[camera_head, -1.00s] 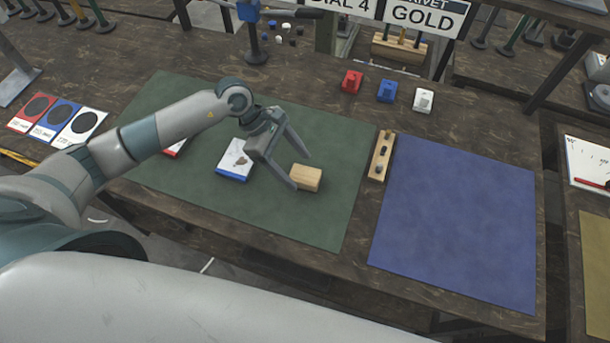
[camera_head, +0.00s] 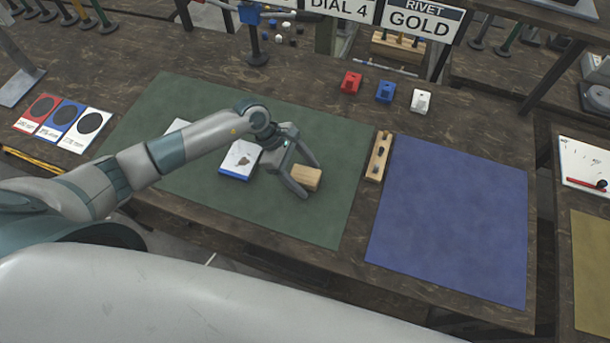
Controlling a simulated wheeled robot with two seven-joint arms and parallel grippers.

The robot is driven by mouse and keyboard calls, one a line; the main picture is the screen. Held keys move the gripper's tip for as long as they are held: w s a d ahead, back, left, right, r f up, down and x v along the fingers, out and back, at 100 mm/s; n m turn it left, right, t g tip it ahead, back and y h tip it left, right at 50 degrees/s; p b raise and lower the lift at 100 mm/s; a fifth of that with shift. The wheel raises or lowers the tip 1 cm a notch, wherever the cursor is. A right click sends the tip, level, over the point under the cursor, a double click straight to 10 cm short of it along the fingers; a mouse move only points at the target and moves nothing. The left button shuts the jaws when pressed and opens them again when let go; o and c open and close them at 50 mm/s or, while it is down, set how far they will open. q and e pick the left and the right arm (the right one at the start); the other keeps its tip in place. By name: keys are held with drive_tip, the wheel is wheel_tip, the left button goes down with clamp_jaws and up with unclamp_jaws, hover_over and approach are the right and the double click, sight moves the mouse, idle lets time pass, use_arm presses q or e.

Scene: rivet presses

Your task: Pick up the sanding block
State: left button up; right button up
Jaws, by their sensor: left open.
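The sanding block (camera_head: 307,178) is a small light-wood block lying on the green mat (camera_head: 330,215), left of the blue mat. My left gripper (camera_head: 312,181) is open, with one finger beyond the block and one on its near left side. The block sits at or between the fingertips; I cannot tell whether either finger touches it. My right gripper is not in view.
A wooden strip with dark holes (camera_head: 379,157) lies between the green mat and the blue mat (camera_head: 450,220). Red (camera_head: 350,82), blue (camera_head: 386,91) and white (camera_head: 421,101) blocks stand behind.

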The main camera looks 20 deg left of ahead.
sight(314, 180)
use_arm(q)
drive_tip(key=shift+c, duration=0.7)
drive_tip(key=c, duration=1)
drive_tip(key=shift+r, duration=0.15)
drive_tip(key=shift+r+b, duration=0.5)
drive_tip(key=r+b, duration=0.2)
drive_tip(key=r, duration=0.1)
drive_tip(key=shift+s+d, duration=0.1)
drive_tip(key=shift+s, duration=0.3)
drive_tip(key=shift+s+d+r+b, duration=0.6)
drive_tip(key=shift+s+r, duration=0.55)
drive_tip(key=shift+s, duration=0.6)
drive_tip(key=shift+s+d+r+b, duration=0.45)
drive_tip(key=shift+s+r+b, duration=0.25)
drive_tip(key=shift+s+r, duration=0.7)
drive_tip(key=shift+s+d+r+b, duration=0.6)
drive_tip(key=shift+s+r, duration=0.25)
drive_tip(key=shift+s, duration=1.2)
